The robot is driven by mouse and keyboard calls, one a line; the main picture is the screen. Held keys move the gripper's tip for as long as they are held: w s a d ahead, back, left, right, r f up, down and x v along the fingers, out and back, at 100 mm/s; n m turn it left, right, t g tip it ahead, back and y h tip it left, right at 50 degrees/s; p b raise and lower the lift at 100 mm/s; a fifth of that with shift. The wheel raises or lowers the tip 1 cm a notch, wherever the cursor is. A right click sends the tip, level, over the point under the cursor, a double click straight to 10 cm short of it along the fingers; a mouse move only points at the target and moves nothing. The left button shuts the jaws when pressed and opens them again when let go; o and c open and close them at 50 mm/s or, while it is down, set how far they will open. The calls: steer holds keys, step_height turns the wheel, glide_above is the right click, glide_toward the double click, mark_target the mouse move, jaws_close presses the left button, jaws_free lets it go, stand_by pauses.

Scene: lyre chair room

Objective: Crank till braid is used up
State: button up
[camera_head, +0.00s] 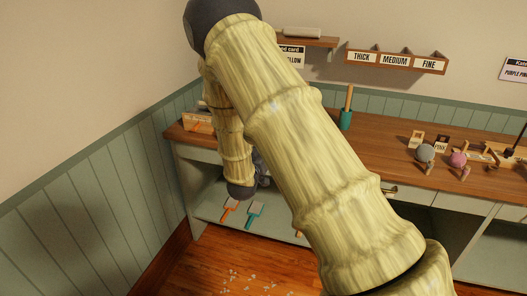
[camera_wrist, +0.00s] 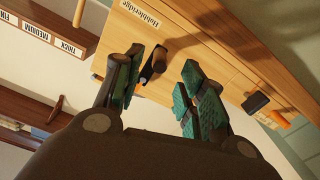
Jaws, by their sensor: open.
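No braid can be made out. In the head view my arm hides the gripper and most of the wooden device (camera_head: 197,124) at the counter's left end.
A shelf marked THICK, MEDIUM, FINE (camera_head: 395,60) hangs above. An orange brush (camera_head: 229,210) and a teal brush (camera_head: 254,213) lie on the lower shelf.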

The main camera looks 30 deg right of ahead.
steer(key=shift+b+x, duration=0.35)
steer(key=shift+x, duration=2.65)
steer(key=shift+w+d, duration=0.1)
steer(key=shift+w, duration=0.05)
jaws_close()
